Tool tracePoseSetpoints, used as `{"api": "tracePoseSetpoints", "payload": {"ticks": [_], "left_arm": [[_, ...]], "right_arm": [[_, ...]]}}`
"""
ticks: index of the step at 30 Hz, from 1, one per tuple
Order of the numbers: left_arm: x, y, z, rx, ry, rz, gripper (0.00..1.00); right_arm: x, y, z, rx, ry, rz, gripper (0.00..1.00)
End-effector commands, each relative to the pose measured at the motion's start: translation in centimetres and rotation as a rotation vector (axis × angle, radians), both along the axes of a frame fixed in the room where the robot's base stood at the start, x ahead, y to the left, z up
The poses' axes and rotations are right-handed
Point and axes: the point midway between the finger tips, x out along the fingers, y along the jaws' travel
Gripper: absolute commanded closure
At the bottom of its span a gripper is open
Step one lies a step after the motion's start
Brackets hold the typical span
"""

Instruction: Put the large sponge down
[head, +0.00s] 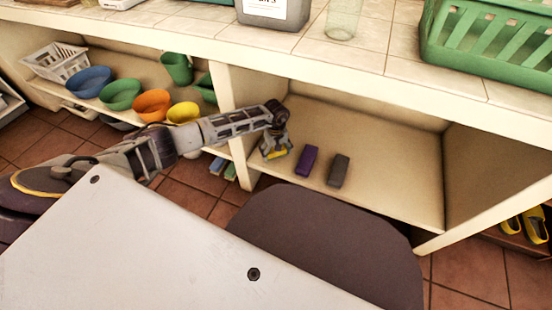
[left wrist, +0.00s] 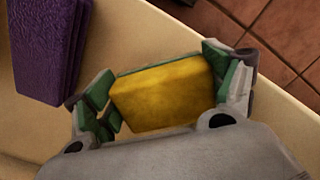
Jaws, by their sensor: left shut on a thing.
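My left gripper (head: 275,148) reaches into the right shelf compartment, near its left side. In the left wrist view my left gripper (left wrist: 165,95) is shut on a yellow sponge (left wrist: 160,95), with a green-padded finger on each side. In the head view only a little of the yellow sponge (head: 278,154) shows below the fingers. It is close over the shelf board; I cannot tell whether it touches. A purple sponge (head: 307,160) lies just right of the gripper and also shows in the left wrist view (left wrist: 45,45). A dark grey sponge (head: 338,171) lies further right. My right gripper is not in view.
The shelf board (head: 390,185) is bare right of the grey sponge. A divider (head: 237,110) stands to the left, with bowls such as the yellow bowl (head: 183,111) beyond it. The tiled counter (head: 345,58) overhangs the compartment and bears a green crate (head: 490,75).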

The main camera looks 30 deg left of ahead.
Motion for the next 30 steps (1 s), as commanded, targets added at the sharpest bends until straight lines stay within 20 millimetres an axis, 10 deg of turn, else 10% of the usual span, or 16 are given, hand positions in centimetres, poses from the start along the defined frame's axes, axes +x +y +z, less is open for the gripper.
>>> {"api": "tracePoseSetpoints", "payload": {"ticks": [30], "left_arm": [[0.0, 0.0, -3.8, 0.0, 0.0, 0.0, 0.54]], "right_arm": [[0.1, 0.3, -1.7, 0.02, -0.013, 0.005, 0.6]]}}
